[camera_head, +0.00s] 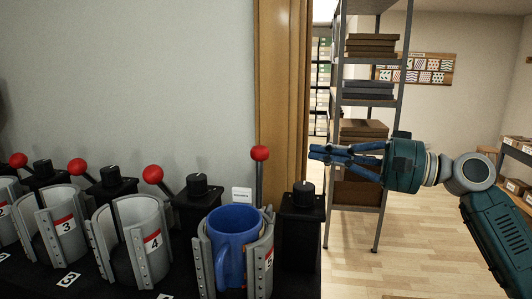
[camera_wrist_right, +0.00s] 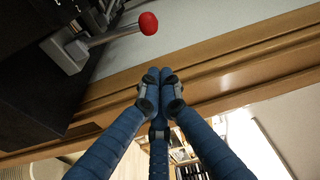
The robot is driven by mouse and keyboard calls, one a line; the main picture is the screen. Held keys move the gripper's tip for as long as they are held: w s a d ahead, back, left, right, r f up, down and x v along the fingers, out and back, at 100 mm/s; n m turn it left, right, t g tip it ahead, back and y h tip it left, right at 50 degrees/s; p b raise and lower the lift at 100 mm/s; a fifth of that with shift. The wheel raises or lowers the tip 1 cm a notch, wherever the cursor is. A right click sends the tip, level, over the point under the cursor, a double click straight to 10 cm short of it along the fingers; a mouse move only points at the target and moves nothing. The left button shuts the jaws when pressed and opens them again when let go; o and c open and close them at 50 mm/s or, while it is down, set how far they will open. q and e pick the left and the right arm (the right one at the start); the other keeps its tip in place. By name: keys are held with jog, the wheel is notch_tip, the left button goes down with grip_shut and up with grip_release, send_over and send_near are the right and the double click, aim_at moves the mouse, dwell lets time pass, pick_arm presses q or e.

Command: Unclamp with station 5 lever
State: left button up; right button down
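The station 5 lever (camera_head: 260,155) has a red ball knob on a thin rod and stands upright behind the station. A blue mug (camera_head: 232,228) sits upright inside the grey curved clamp of station 5 (camera_head: 260,268), its handle toward the front. My right gripper (camera_head: 316,152) is right of the knob, apart from it, at about its height in the picture. Its blue fingers are together with nothing between them. In the right wrist view, the fingertips (camera_wrist_right: 158,76) meet and a red knob (camera_wrist_right: 148,23) shows beyond them. My left gripper is not in view.
Station 4 (camera_head: 138,262) and station 3 (camera_head: 60,240) stand to the left, empty, with red-knobbed levers tilted left. A black post (camera_head: 301,240) stands right of station 5. A wooden door frame (camera_head: 283,95) is behind. A shelf rack (camera_head: 370,100) stands beyond the opening.

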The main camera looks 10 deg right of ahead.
jog(key=w+a+p, duration=0.1)
jog(key=a, duration=0.1)
jog(key=w+a+r+p, duration=0.1)
jog(key=a+p, duration=0.1)
jog(key=a, duration=0.1)
jog(key=w+a+p, duration=0.1)
jog(key=a, duration=0.2)
jog(key=shift+w+r, duration=0.1)
jog(key=shift+r, duration=0.2)
jog(key=shift+w+a, duration=0.25)
jog(key=shift+w, duration=0.05)
jog(key=shift+w+a+f+p, duration=0.15)
jog(key=shift+a+f+p, duration=0.05)
jog(key=shift+p, duration=0.1)
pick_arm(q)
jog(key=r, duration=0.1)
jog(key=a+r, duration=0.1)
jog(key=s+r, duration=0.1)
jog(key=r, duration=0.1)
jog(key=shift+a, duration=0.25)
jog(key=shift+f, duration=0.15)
pick_arm(e)
jog(key=shift+n, duration=0.3)
